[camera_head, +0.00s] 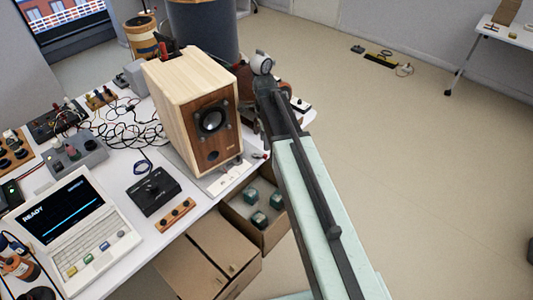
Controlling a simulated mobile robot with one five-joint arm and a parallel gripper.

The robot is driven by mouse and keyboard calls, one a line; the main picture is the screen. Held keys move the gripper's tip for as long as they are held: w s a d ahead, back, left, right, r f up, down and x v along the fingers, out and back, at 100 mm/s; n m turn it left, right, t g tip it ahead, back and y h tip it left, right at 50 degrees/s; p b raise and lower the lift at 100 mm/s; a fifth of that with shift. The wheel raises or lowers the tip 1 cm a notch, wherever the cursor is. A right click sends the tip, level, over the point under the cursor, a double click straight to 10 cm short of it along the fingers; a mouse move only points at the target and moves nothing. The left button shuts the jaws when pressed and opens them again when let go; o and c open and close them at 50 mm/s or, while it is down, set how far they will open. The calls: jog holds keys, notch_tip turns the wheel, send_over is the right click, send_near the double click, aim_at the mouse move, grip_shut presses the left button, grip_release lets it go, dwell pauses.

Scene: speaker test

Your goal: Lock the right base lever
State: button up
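A wooden speaker (190,100) with a dark brown front and a black cone stands upright on a pale base plate (225,180) near the table's right edge. A small dark part with a red tip (262,155) sticks out at the right front of the base; it may be the right base lever, and its position is too small to read. My arm reaches up from the bottom right. Its far end, with my gripper (262,68), is beside the speaker's right side, partly hidden by my own links. I cannot make out the fingers or any hold.
The white table holds a black box (153,190), a terminal reading READY (75,225), a wooden strip with black knobs (175,215) and tangled cables (125,125). Below the table edge is an open carton (235,222) with several green blocks.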

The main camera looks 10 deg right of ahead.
aim_at(265, 155)
notch_tip(265, 155, down, 8)
jog(key=b, duration=0.8)
jog(key=shift+r, duration=0.1)
